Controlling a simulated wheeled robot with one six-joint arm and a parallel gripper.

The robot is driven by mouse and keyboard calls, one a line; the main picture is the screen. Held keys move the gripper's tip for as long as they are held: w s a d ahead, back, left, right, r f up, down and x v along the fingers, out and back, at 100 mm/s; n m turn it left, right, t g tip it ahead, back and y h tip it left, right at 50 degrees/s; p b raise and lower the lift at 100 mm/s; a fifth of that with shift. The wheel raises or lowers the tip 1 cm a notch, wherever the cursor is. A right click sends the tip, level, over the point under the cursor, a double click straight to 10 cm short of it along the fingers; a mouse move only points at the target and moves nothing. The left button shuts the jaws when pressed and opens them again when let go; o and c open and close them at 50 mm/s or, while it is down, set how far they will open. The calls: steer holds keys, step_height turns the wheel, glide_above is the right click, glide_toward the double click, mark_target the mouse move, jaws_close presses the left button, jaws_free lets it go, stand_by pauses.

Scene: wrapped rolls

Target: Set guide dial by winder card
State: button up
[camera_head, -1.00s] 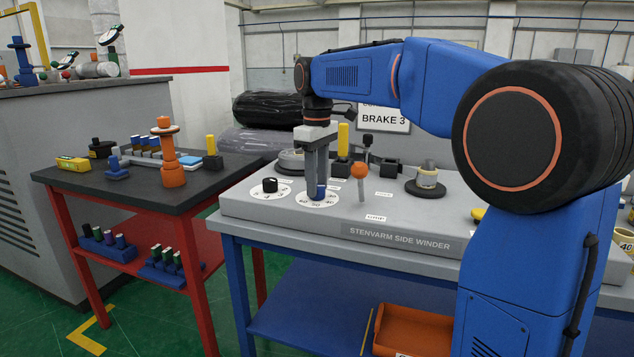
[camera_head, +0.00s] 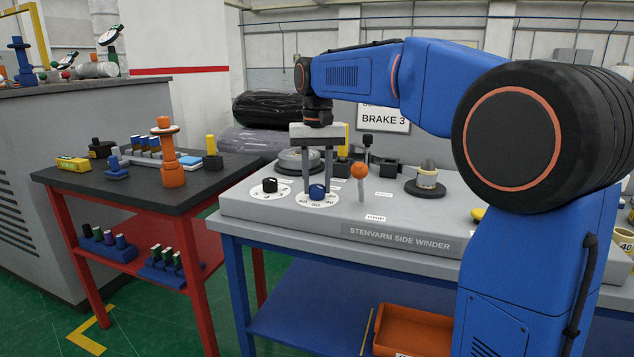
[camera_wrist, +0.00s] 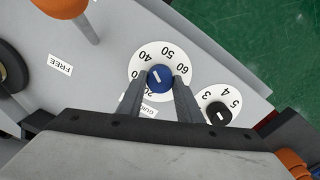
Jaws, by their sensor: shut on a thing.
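The guide dial is a white numbered disc (camera_head: 302,200) with a blue knob (camera_head: 317,191) on the grey winder panel. In the wrist view the blue knob (camera_wrist: 160,78) has a white pointer line, and 40, 50 and 60 show on the disc (camera_wrist: 166,54) around it. I cannot tell the exact pointer reading. My gripper (camera_head: 318,196) points straight down and is shut on the blue knob, one finger on each side; the fingers (camera_wrist: 159,84) hide part of the disc's lower side. A card (camera_head: 385,118) behind the panel reads "BRAKE 3"; its upper line is covered by my arm.
A dial with a black knob (camera_head: 270,185) sits just left of the guide dial. An orange ball lever (camera_head: 359,173) stands close on the right. The panel front (camera_head: 403,238) reads "STENVARM SIDE WINDER". A cluttered dark table (camera_head: 120,190) stands at left.

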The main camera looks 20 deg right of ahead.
mark_target(317, 186)
steer(key=m, duration=0.4)
steer(key=shift+m, duration=2.1)
steer(key=o, duration=1)
steer(key=shift+o, duration=0.2)
steer(key=shift+r, duration=0.1)
step_height(317, 186, up, 17)
